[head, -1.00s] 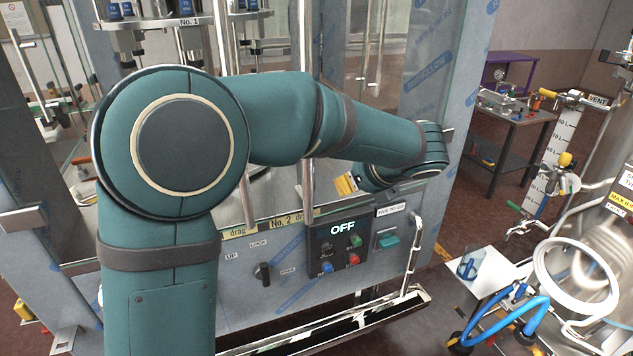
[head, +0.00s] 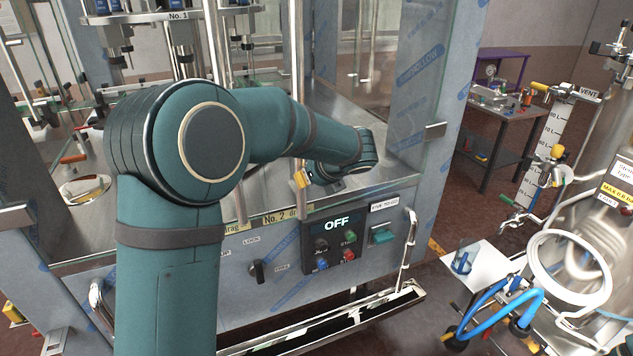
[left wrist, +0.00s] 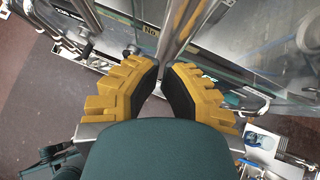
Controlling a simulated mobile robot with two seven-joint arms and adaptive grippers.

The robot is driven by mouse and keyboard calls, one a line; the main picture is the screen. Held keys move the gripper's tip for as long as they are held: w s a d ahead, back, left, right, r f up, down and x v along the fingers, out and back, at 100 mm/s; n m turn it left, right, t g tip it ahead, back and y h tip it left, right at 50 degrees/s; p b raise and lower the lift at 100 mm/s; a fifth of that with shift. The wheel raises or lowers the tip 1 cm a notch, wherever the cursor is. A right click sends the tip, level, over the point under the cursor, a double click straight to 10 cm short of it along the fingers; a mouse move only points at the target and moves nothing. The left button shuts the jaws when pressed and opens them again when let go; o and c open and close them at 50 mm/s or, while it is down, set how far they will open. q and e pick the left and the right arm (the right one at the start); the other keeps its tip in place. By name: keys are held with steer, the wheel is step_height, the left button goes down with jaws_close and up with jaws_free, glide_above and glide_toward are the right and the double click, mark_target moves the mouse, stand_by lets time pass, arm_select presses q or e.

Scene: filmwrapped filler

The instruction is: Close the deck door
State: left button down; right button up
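The machine's tall, clear glass panels stand above its control panel. I cannot tell for certain which is the deck door. An upright steel bar (head: 296,80) runs along the front of the glazed opening. A steel bar (left wrist: 185,28) runs toward this gap; no contact is visible. My left arm covers part of the machine front. My right gripper is out of view.
Below the opening are the control panel (head: 337,240) reading OFF, a black knob (head: 258,271) and a steel rail handle (head: 408,240). A film-wrapped post stands right of the opening. A steel tank (head: 590,240) with blue hoses stands at the right.

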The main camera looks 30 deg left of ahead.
arm_select(q)
steer(key=shift+w+a, duration=0.1)
steer(key=shift+a, duration=0.1)
steer(key=a, duration=0.1)
steer(key=w+a+p, duration=0.1)
steer(key=a, duration=0.1)
steer(key=w+a+p, duration=0.1)
steer(key=shift+w+a+r, duration=0.15)
steer(key=shift+w+a, duration=0.1)
steer(key=shift+a, duration=0.15)
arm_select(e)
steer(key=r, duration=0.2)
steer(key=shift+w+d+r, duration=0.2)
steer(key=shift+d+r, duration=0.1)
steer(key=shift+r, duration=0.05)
arm_select(q)
steer(key=shift+a, duration=0.1)
steer(key=shift+p, duration=0.3)
